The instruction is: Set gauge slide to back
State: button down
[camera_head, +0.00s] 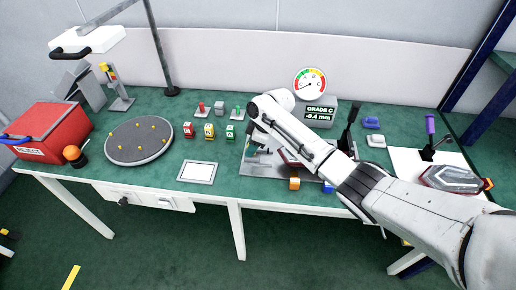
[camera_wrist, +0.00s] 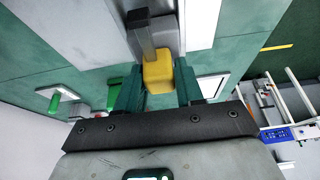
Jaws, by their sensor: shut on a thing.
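The gauge stands at the back of the bench, with a round dial (camera_head: 309,82) and a display (camera_head: 318,113) reading "GRADE C -0.4 mm". In front of it is a grey fixture plate (camera_head: 262,174), partly hidden by my arm. My gripper (camera_head: 254,147) is low at the plate's left side. In the wrist view my gripper (camera_wrist: 158,88) has its green fingers on either side of a yellow knob (camera_wrist: 158,73), shut on it. The knob sits at the end of a grey bar (camera_wrist: 144,38), seemingly the gauge slide. In the head view my arm hides the knob.
A red lamp part shows behind my arm. Left are coloured blocks (camera_head: 209,131), a white-framed panel (camera_head: 197,172) and a round turntable (camera_head: 139,141). A black lever (camera_head: 350,125) stands right.

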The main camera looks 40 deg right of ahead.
aim_at(261, 150)
jog(key=shift+w+a+r, duration=0.1)
jog(key=shift+w+a, duration=0.1)
jog(key=shift+w, duration=0.1)
jog(key=c, duration=0.8)
grip_release()
jog(key=shift+a, duration=0.1)
jog(key=v, duration=1)
jog(key=shift+s+r, duration=0.15)
jog(key=shift+r, duration=0.15)
